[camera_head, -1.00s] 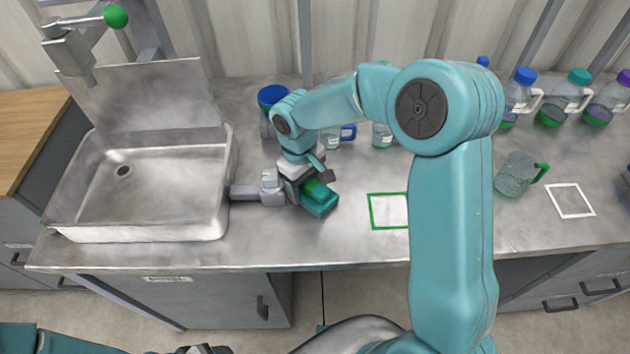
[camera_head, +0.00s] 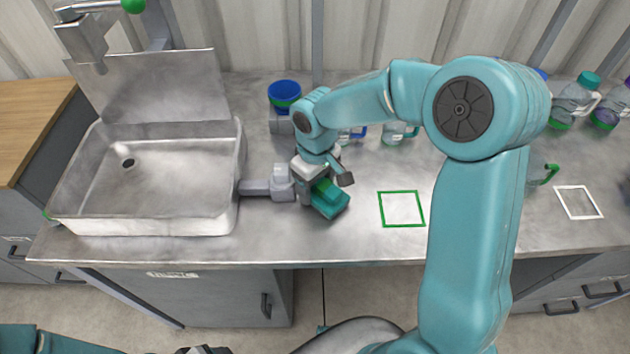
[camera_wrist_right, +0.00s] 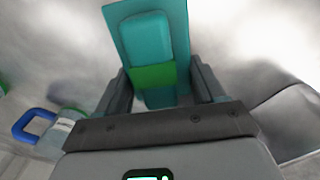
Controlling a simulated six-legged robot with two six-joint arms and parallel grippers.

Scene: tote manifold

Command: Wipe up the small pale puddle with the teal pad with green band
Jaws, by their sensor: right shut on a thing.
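My right gripper (camera_head: 318,182) is shut on the teal pad with green band (camera_head: 330,199), close above or on the metal counter, just right of the grey pipe fitting beside the sink. In the right wrist view the pad (camera_wrist_right: 145,40) sticks out beyond the jaws, its green band between the fingers. I cannot tell whether the pad touches the counter. I cannot make out the pale puddle on the counter. My left gripper is not clearly in view; only a teal part of mine shows at the lower left.
The metal sink (camera_head: 150,180) stands at the left. A blue cup (camera_head: 285,96) and bottles stand at the back. A green square outline (camera_head: 402,209) and a white one (camera_head: 578,202) mark the counter. A green-handled jug (camera_head: 545,174) is partly behind my right arm.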

